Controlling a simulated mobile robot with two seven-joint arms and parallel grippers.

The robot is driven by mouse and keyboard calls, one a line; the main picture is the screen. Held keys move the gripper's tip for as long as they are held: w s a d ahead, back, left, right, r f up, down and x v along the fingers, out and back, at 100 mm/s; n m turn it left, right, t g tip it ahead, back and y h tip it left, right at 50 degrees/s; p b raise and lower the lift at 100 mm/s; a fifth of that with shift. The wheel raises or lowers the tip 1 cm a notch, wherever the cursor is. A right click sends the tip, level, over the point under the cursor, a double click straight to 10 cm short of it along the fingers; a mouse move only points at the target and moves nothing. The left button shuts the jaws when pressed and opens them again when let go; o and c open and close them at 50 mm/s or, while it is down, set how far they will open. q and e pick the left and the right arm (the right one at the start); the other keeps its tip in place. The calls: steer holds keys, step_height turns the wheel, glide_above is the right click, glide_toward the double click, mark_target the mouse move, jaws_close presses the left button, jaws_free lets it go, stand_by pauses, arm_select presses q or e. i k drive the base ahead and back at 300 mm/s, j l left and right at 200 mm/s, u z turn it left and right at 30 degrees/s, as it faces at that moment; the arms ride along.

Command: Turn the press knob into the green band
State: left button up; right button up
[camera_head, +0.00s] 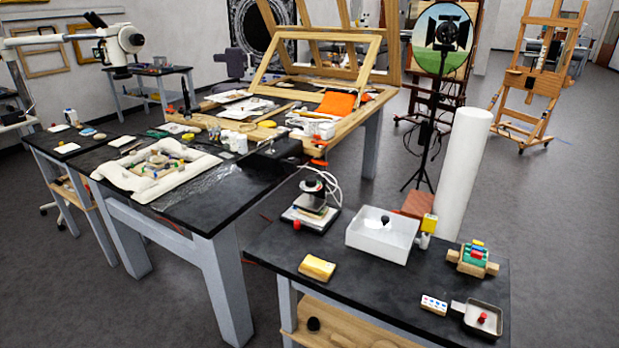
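A small press-like device (311,208) with a black cylindrical top stands on the back left of the dark right-hand table (372,273). A dark knob-like part shows at its top (314,186); I cannot tell which way it is turned. Neither of my grippers is in view.
A white tray (378,244) holding a dark round object stands beside the device. A yellow block (317,267), a wooden rack with coloured pieces (472,260) and a small pan (477,318) share this table. A larger worktable (217,206) stands left.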

mark_target(311, 182)
steer(key=i+j+z, duration=0.1)
steer(key=j, duration=0.35)
steer(key=i+j+z, duration=0.1)
steer(key=i+j, duration=0.15)
steer(key=j, duration=0.25)
steer(key=i+j+z, duration=0.1)
steer(key=j, duration=0.35)
steer(key=i+j+z, duration=0.1)
steer(key=j, duration=0.4)
steer(key=i+j, duration=0.25)
steer(key=j, duration=0.25)
steer(key=i+j+z, duration=0.15)
steer(key=j, duration=0.35)
steer(key=j+z, duration=0.1)
steer(key=j, duration=0.45)
steer(key=i, duration=0.1)
